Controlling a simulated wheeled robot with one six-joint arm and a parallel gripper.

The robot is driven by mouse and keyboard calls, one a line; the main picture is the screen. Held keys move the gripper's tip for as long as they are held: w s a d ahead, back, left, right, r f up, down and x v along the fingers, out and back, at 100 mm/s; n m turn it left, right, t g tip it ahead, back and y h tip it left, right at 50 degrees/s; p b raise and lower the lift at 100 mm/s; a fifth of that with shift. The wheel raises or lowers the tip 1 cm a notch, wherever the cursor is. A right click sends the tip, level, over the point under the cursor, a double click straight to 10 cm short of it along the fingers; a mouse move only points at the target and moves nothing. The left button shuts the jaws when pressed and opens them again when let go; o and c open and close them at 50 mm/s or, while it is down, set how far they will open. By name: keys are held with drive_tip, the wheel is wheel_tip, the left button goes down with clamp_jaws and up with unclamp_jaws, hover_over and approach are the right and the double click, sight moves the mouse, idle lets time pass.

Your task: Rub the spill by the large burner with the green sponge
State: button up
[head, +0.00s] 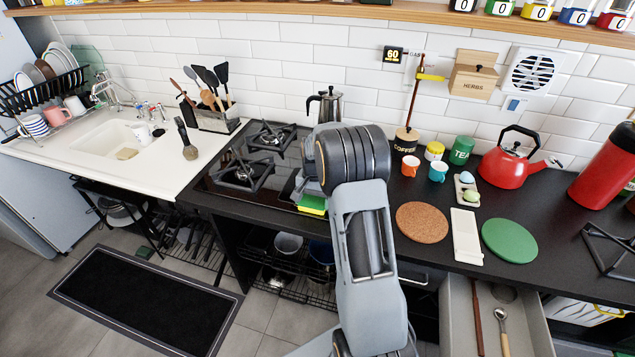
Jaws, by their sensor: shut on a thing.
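The green sponge (312,205), with a yellow layer on it, shows just below my gripper (303,191) at the front right part of the gas hob. My gripper is shut on the sponge, and my arm covers most of the fingers. The sponge is low over the black hob surface (283,185); I cannot tell whether it touches. Two burners with black grates show on the hob, one at the front left (243,175) and one behind it (271,136). The right part of the hob is hidden behind my arm. I cannot make out the spill.
A moka pot (325,105) stands behind my arm by the tiled wall. A utensil holder (216,119) is at the back left. Mugs, a cork mat (421,222) and a red kettle (511,160) occupy the counter to the right. An open drawer (497,310) juts out at lower right.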

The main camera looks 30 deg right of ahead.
wheel_tip(320, 180, up, 3)
drive_tip(key=shift+w+a+f+p, duration=0.1)
drive_tip(key=shift+a+p, duration=0.05)
drive_tip(key=shift+p, duration=0.45)
drive_tip(key=shift+d+r+p, duration=0.2)
drive_tip(key=shift+r+p, duration=0.4)
drive_tip(key=shift+r, duration=0.25)
drive_tip(key=shift+r+p, duration=1.3)
drive_tip(key=shift+r, duration=0.5)
